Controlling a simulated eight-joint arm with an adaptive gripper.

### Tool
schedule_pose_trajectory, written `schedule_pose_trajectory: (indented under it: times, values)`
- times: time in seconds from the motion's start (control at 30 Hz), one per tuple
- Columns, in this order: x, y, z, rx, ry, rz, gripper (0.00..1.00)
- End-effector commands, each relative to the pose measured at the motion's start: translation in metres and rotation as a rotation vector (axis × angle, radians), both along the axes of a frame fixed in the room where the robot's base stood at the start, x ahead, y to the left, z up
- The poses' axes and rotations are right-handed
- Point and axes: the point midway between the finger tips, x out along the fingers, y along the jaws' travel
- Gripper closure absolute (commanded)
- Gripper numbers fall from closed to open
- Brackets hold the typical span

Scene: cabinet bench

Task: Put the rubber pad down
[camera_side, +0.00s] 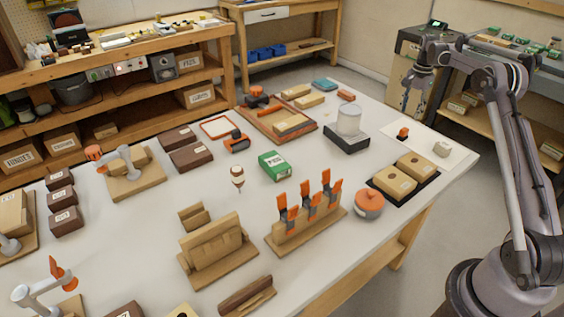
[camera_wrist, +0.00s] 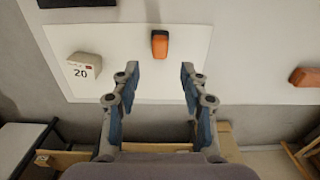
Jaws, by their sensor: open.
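My gripper (camera_side: 416,82) hangs above the far right corner of the bench in the side view. In the wrist view my gripper (camera_wrist: 160,76) has its two blue-padded fingers apart, with nothing between them. A small orange block with a dark end (camera_wrist: 159,44) lies on a white sheet (camera_wrist: 200,70), just beyond the fingertips and apart from them. The orange block also shows in the side view (camera_side: 403,133). No thing is marked as the rubber pad, so I cannot tell which one it is.
A pale block marked 20 (camera_wrist: 85,67) sits on the sheet to the left. A reddish-brown block (camera_wrist: 305,77) lies right of the sheet. A clear jar (camera_side: 348,120) on a black base, a box tray (camera_side: 431,184) and several clamps stand nearby. The bench edge is close.

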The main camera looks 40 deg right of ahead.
Motion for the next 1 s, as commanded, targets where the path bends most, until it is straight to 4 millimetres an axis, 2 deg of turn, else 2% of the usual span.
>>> schedule_pose_trajectory:
  times: [0.1,0.2,0.37,0.47,0.57,0.67,0.83,1.0]
  values:
    - [0.0,0.0,0.022,0.0,0.0,0.0,0.56]
    - [0.0,0.0,0.034,0.0,0.0,0.0,0.56]
    - [0.0,0.001,0.046,0.0,0.0,0.002,0.56]
    - [0.004,0.008,0.055,-0.006,-0.007,0.024,0.56]
    - [0.011,0.028,0.071,-0.021,-0.024,0.087,0.56]
    - [0.018,0.06,0.094,-0.047,-0.053,0.183,0.56]
    - [0.021,0.122,0.13,-0.097,-0.107,0.368,0.56]
    - [0.011,0.185,0.157,-0.149,-0.159,0.551,0.56]
